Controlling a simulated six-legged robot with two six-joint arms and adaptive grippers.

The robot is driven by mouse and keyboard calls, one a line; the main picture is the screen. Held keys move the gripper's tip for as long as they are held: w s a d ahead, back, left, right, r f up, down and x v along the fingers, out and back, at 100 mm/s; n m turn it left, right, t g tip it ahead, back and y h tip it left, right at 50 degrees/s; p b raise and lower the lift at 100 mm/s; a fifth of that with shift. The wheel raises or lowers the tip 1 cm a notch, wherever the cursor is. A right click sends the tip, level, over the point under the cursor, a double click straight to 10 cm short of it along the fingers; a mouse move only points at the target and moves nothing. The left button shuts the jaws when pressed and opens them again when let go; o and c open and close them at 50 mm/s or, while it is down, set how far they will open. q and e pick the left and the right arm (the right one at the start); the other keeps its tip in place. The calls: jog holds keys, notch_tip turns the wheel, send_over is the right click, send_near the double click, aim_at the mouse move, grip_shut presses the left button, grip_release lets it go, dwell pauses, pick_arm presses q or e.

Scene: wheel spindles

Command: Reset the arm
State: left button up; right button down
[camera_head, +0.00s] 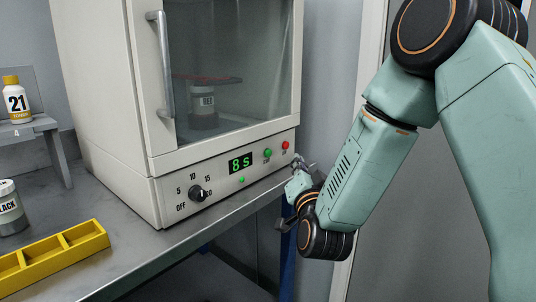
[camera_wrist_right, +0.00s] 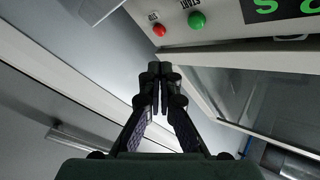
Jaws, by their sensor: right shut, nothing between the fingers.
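My right arm (camera_head: 380,160) comes in from the right in the head view, and its gripper (camera_head: 304,166) is beside the lower right front corner of the white cabinet (camera_head: 110,90). In the right wrist view the gripper's dark fingers (camera_wrist_right: 160,75) are together with nothing between them. The green button (camera_head: 267,153) and red button (camera_head: 285,145) are close to the gripper. In the wrist view, the red button (camera_wrist_right: 159,30) and green button (camera_wrist_right: 197,20) are beyond the fingertips. My left gripper is not in view.
The cabinet's glass door is shut, with a can labelled RED (camera_head: 203,104) inside. Its display (camera_head: 241,163) reads 8s, beside a black knob (camera_head: 197,193). A yellow tray (camera_head: 50,255), a BLACK can (camera_head: 10,207) and a yellow-capped bottle (camera_head: 15,100) are at left.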

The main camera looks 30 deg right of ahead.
jog(key=shift+f, duration=0.1)
jog(key=a+f+n+g+y, duration=0.1)
jog(key=f, duration=0.1)
jog(key=a+f+n+g+y, duration=0.1)
jog(key=f, duration=0.2)
jog(key=s+a+f+n+g+y, duration=0.1)
jog(key=f+n, duration=0.1)
jog(key=f, duration=0.1)
jog(key=shift+a+f+y, duration=0.25)
jog(key=shift+a+y, duration=0.05)
jog(key=shift+a, duration=0.05)
jog(key=s+a+f+n+g+y, duration=0.1)
jog(key=s+a+f+n+g, duration=0.2)
jog(key=f, duration=0.4)
jog(key=s+a+f+n+g+y, duration=0.1)
jog(key=s+a+f+g+y, duration=0.1)
jog(key=s+f, duration=0.4)
jog(key=s+a+f+n+g+p, duration=0.1)
jog(key=s+f+g, duration=0.2)
jog(key=s, duration=0.6)
jog(key=s+a+f+n+g, duration=0.1)
jog(key=s+a+f+g, duration=0.1)
jog(key=s+f, duration=0.5)
jog(key=s+a+f+n+g+y+p, duration=0.1)
jog(key=s+f+g, duration=0.4)
jog(key=s, duration=0.7)
jog(key=shift+a+f+n+p, duration=0.3)
jog(key=shift+a+f+p, duration=0.05)
jog(key=shift+f, duration=0.1)
